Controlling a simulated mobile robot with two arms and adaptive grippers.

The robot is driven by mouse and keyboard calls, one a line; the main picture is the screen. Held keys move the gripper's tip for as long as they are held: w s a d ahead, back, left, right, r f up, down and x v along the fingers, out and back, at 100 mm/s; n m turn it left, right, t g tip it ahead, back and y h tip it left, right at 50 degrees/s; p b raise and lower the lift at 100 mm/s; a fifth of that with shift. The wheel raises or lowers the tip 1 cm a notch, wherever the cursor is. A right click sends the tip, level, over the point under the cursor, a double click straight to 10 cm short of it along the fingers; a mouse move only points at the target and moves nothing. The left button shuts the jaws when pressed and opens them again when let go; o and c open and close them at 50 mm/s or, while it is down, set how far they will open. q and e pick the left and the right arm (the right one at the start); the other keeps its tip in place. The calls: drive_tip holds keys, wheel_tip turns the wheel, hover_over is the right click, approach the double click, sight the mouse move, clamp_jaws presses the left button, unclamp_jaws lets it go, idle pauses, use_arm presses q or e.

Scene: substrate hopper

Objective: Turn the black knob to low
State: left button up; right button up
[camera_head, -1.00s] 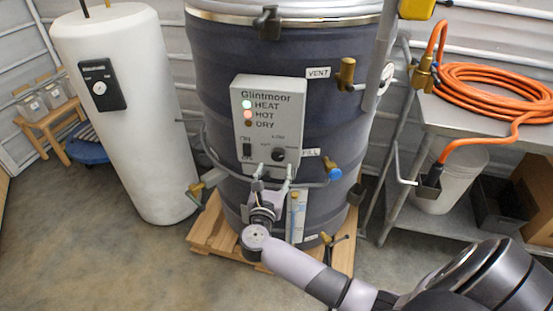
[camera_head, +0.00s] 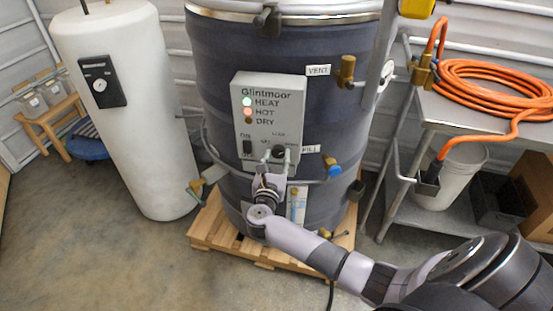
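The black knob (camera_head: 278,151) is at the lower right of the grey Glintmoor control panel (camera_head: 258,87) on the dark drum (camera_head: 220,60). My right gripper (camera_head: 276,153) reaches up from below, its two fingertips at the knob, one on each side. The fingers are apart, and a small gap shows between the left finger and the knob; contact on the right cannot be made out. The scale marks around the knob are too small and partly covered to read its setting. My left gripper is not in view.
A black switch (camera_head: 247,148) sits left of the knob. Lit HEAT and HOT lamps are above. A blue-handled fill valve (camera_head: 334,171) and brass vent valve (camera_head: 346,72) stick out to the right. A white tank (camera_head: 125,150) stands left, a metal table (camera_head: 450,116) with orange hose (camera_head: 480,75) right.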

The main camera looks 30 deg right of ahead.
drive_tip(key=c, duration=0.6)
drive_tip(key=shift+f+n+b, duration=0.1)
drive_tip(key=shift+n+b, duration=0.2)
drive_tip(key=shift+n, duration=0.8)
drive_tip(key=shift+n+p, duration=0.3)
drive_tip(key=shift+n, duration=0.5)
drive_tip(key=n+p, duration=0.1)
drive_tip(key=n, duration=0.1)
drive_tip(key=shift+r+n+p, duration=0.2)
drive_tip(key=shift+n+p, duration=0.15)
drive_tip(key=shift+n, duration=0.05)
drive_tip(key=shift+n+p, duration=1.3)
drive_tip(key=shift+n, duration=1.3)
